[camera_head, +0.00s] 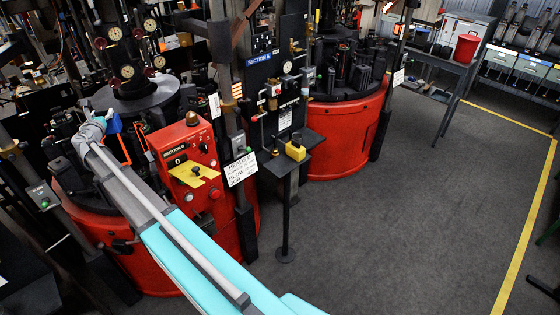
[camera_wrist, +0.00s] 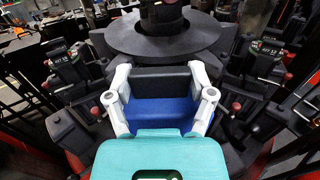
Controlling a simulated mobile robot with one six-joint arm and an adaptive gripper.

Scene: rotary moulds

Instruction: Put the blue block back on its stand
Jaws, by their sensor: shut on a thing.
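My gripper (camera_wrist: 163,100) is shut on the blue block (camera_wrist: 160,115) in the wrist view, with one pale finger on each side of it. The block shows a bright blue lower part and a darker upper part. It is held over the machine in front of a round dark hub. A small blue patch there (camera_head: 114,124) looks like the block, partly hidden. I cannot tell for sure which thing is the block's stand.
A red control box (camera_head: 187,165) stands close to the right of my arm. Dark mould stations (camera_wrist: 265,65) crowd both sides of my gripper. The grey floor (camera_head: 400,220) at the right is clear.

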